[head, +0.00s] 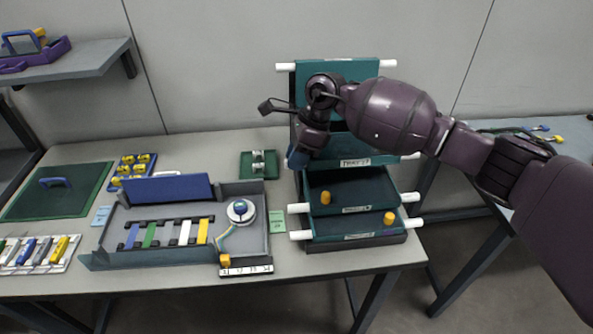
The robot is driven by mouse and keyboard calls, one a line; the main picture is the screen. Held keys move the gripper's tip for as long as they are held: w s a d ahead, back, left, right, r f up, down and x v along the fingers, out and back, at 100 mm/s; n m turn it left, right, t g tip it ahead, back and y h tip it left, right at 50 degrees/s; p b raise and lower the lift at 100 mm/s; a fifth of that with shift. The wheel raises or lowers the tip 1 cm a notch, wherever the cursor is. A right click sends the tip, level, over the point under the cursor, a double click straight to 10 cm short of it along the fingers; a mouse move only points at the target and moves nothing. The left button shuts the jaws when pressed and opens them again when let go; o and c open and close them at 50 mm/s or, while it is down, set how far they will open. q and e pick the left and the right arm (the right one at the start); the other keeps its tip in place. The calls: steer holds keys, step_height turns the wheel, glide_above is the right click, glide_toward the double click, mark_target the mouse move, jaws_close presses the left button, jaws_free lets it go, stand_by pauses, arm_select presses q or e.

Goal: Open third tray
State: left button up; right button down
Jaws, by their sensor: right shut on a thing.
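The teal tray stack stands at the right end of the table. Its back tray (352,70) is raised upright. In front of it a labelled tray (345,146) appears tilted up, partly behind my arm. Below lie a flat tray (360,190) with an orange knob (326,198) and the lowest tray (345,228) with another orange knob (390,218). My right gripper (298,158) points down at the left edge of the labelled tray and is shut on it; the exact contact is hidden. My left gripper is out of view.
White rods (301,235) stick out from the stack's sides. A shelf (85,62) hangs upper left.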

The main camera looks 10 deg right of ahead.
arm_select(q)
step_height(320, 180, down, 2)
steer(key=b, duration=0.2)
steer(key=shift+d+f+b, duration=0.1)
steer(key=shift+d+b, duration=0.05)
steer(key=shift+b, duration=0.15)
arm_select(e)
steer(key=w+r+g, duration=0.1)
steer(key=r, duration=0.1)
steer(key=w+r+g, duration=0.1)
steer(key=w+r, duration=0.1)
steer(key=shift+m, duration=0.3)
